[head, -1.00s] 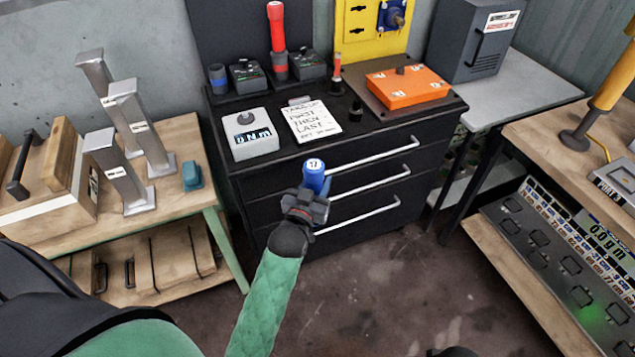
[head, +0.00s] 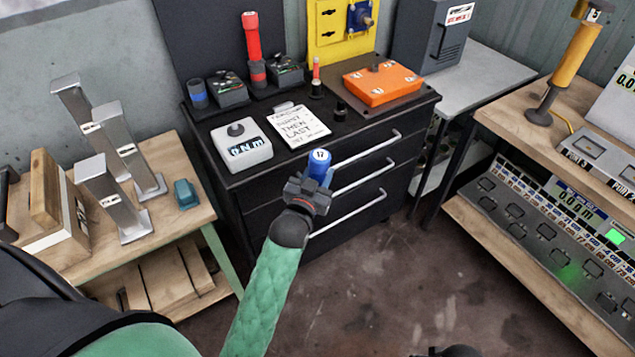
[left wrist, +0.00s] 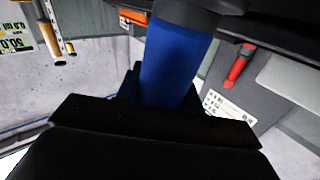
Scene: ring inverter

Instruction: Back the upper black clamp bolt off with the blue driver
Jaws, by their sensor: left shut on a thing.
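The blue driver (head: 320,168), with a white "17" on its end, is held upright in my left gripper (head: 308,190). The gripper is shut around it, in the air in front of the black drawer cabinet. In the left wrist view the blue driver body (left wrist: 175,65) fills the middle, above the dark gripper. A yellow panel (head: 335,45) with a blue fitting (head: 361,17) and two small black marks stands behind the cabinet top, cut off by the picture's top edge. I cannot tell which part is the upper black clamp bolt.
The black cabinet (head: 240,192) carries an orange box (head: 382,85), a grey display unit (head: 241,147), a note card (head: 298,125) and a red-handled tool (head: 252,38). A bench with metal posts (head: 110,195) stands left, another bench (head: 500,115) right. The floor between is clear.

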